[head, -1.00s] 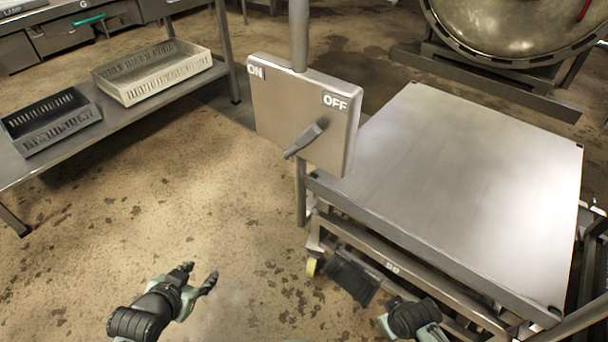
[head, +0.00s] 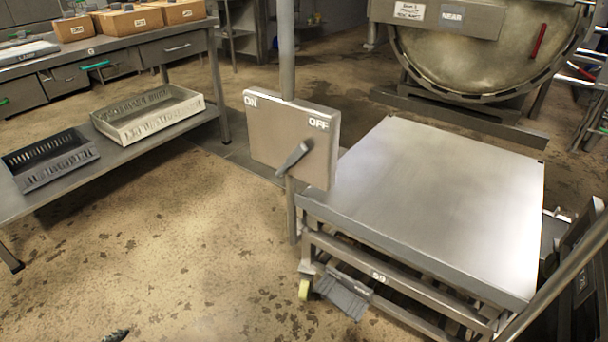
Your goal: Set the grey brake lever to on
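The grey brake lever (head: 293,159) is on the front of a grey metal panel (head: 273,146) fixed to an upright post. The panel is marked ON at its upper left and OFF at its upper right. The lever sits in the panel's right half, below the OFF mark, and slants with one end down to the left. Nothing touches it. Only a dark tip of my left gripper (head: 116,335) shows at the bottom edge, far below and left of the lever; its opening is hidden. My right gripper is out of view.
A flat-topped metal trolley (head: 435,200) stands just right of the panel, with a dark pedal (head: 343,293) low at its front. A bench (head: 150,135) with two trays is at the left. A round vessel door (head: 480,50) is behind. The floor at front left is clear.

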